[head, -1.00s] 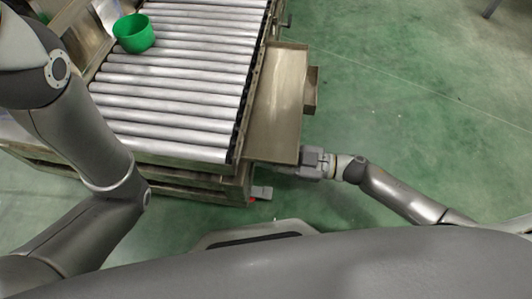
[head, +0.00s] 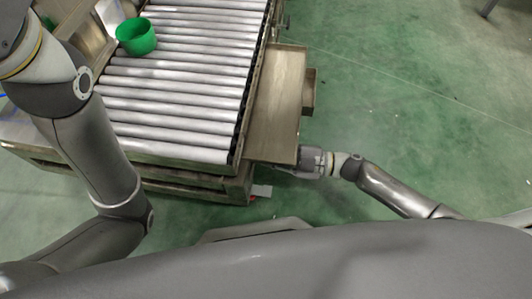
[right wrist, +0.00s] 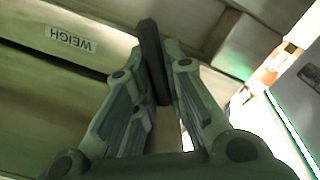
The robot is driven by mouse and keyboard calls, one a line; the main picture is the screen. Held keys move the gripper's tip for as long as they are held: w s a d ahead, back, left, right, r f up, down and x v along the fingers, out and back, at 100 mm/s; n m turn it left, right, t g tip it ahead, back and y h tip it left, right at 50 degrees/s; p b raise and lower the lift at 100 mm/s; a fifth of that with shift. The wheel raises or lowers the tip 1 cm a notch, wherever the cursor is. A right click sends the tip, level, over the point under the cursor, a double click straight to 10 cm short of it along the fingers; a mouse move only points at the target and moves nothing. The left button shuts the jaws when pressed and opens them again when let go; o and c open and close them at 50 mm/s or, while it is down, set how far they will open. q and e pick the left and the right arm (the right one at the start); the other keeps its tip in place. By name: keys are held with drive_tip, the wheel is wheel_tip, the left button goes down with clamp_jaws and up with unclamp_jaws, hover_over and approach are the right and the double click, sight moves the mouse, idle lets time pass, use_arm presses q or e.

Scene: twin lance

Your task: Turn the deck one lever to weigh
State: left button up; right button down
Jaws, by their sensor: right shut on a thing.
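The deck lever is a dark bar (right wrist: 152,60) in the right wrist view. My right gripper (right wrist: 158,72) is shut on it, one finger on each side. The lever is hidden there. My left arm crosses the left side; its gripper is out of the picture.
The roller conveyor (head: 185,107) fills the upper left, with a green bowl (head: 136,36) on its far left part. The metal side tray (head: 275,105) runs along its right edge. A small grey and red part (head: 260,191) sticks out low at the front corner. The green floor at right is clear.

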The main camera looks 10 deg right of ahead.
drive_tip(key=c, duration=1.5)
unclamp_jaws()
drive_tip(key=shift+d, duration=0.1)
drive_tip(key=shift+v, duration=6)
